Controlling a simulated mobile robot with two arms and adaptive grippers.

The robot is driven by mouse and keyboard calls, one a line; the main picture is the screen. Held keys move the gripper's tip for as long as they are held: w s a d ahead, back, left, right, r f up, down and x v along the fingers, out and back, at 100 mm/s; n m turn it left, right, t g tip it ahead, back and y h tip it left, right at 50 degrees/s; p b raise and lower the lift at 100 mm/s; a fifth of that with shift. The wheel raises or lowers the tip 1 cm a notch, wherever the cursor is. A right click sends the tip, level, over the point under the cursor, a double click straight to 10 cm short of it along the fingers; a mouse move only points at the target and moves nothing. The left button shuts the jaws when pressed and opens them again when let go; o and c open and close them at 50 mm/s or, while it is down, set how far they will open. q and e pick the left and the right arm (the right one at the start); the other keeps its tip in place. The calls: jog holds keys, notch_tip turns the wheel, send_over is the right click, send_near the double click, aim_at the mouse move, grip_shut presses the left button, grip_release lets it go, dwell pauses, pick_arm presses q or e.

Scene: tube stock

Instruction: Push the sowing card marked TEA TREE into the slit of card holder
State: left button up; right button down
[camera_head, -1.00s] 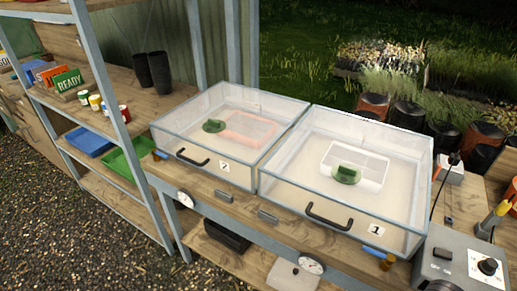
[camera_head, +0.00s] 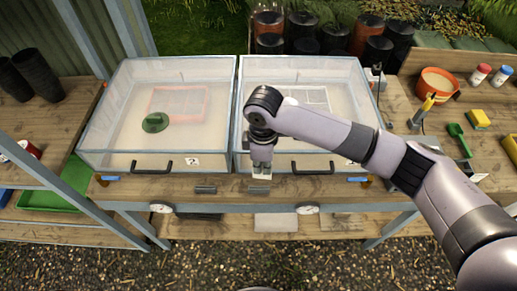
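I cannot make out a card marked TEA TREE in the head view. Two small grey metal pieces sit on the bench's front edge, a left one (camera_head: 205,190) and a right one (camera_head: 258,190); they may be card holders, but no slit can be made out. My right gripper (camera_head: 261,173) points down in front of the gap between the two clear boxes, just above the right grey piece in the picture. Its fingertips are small and pale, and whether they hold a thin card cannot be told. My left gripper is not in view.
Two clear lidded boxes with black handles, a left one (camera_head: 100,157) and a right one (camera_head: 345,162), stand on the wooden bench (camera_head: 330,187). My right arm crosses the right box. An orange pot (camera_head: 437,84) and small tools stand at the right. A shelf stands left.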

jog(key=shift+n, duration=0.6)
jog(key=shift+w+a+f+b, duration=0.15)
jog(key=shift+f+b, duration=1)
jog(key=shift+b, duration=0.1)
jog(key=shift+w+a+f+b, duration=0.15)
jog(key=shift+f+b, duration=1.05)
jog(key=shift+b, duration=0.1)
jog(key=shift+w+a+f+b, duration=0.15)
jog(key=shift+f+b, duration=1)
jog(key=shift+b, duration=0.1)
jog(key=shift+p, duration=0.75)
jog(key=shift+f+p, duration=0.15)
jog(key=shift+p, duration=0.3)
jog(key=shift+f, duration=0.85)
jog(key=shift+f, duration=0.65)
jog(key=c, duration=2.3)
grip_release()
jog(key=o, duration=0.6)
